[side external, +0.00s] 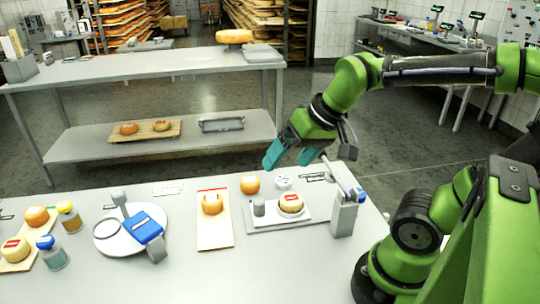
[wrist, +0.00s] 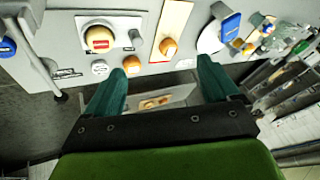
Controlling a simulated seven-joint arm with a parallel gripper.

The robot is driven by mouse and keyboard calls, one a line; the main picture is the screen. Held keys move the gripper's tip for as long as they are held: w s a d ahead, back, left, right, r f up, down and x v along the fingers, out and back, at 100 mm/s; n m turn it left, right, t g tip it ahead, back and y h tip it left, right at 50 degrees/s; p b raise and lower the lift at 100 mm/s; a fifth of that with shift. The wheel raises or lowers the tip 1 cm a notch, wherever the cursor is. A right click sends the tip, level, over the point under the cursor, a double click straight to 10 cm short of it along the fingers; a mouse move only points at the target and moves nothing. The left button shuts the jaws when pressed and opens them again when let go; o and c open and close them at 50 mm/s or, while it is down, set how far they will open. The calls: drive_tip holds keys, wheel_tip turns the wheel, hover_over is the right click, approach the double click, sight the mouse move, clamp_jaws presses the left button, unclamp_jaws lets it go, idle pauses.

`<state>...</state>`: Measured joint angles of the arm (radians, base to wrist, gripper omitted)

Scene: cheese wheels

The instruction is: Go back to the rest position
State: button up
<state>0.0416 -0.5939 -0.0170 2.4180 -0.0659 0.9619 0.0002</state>
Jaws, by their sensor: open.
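My gripper (side external: 289,156) hangs in the air above the far right edge of the work table (side external: 300,262). Its two teal fingers are apart and nothing is between them; the open gripper also shows in the wrist view (wrist: 162,85). An orange cheese (side external: 250,184) stands on the table behind the tray. Another orange cheese (side external: 212,204) lies on a wooden board with a red edge (side external: 215,238).
A grey dispenser-like block (side external: 344,216) stands right of the tray. A round white plate with a blue-topped device (side external: 150,228) is left of the board. Jars (side external: 69,217) and more cheeses (side external: 37,216) are at far left. A shelved metal table (side external: 150,66) stands behind.

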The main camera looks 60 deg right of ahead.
drive_tip(key=shift+s+a+r+n+t+y, duration=0.15)
drive_tip(key=shift+s+a+r+t, duration=0.2)
drive_tip(key=shift+s+a, duration=0.15)
drive_tip(key=shift+s+a+r+n+t+y, duration=0.15)
drive_tip(key=shift+s+a+r+t, duration=0.05)
drive_tip(key=shift+s+a+t, duration=0.25)
